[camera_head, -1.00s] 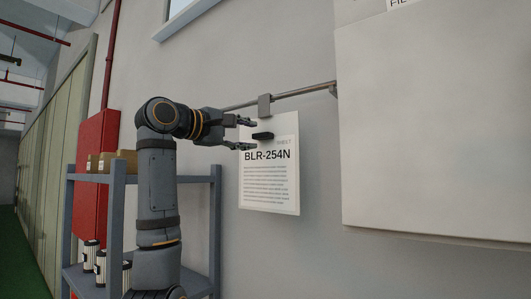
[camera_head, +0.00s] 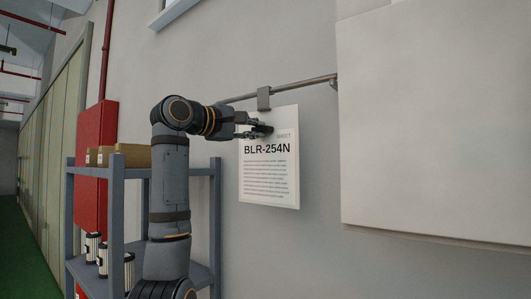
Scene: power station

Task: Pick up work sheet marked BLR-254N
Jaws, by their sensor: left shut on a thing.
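The white work sheet (camera_head: 268,175) marked BLR-254N hangs upright against the wall, below a grey clip (camera_head: 264,98) on a metal rail. A small dark tab (camera_head: 264,129) sits near the top of the sheet. My left gripper (camera_head: 258,130) comes in from the left at the sheet's upper part. Its fingers are shut on the dark tab, over the sheet's top left area. My right gripper is out of view.
A metal rail (camera_head: 302,87) runs along the wall above the sheet. A large pale panel (camera_head: 430,120) stands out on the right. A grey shelf (camera_head: 117,190) with boxes and canisters is at left, before a red cabinet (camera_head: 91,160). The wall below the sheet is clear.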

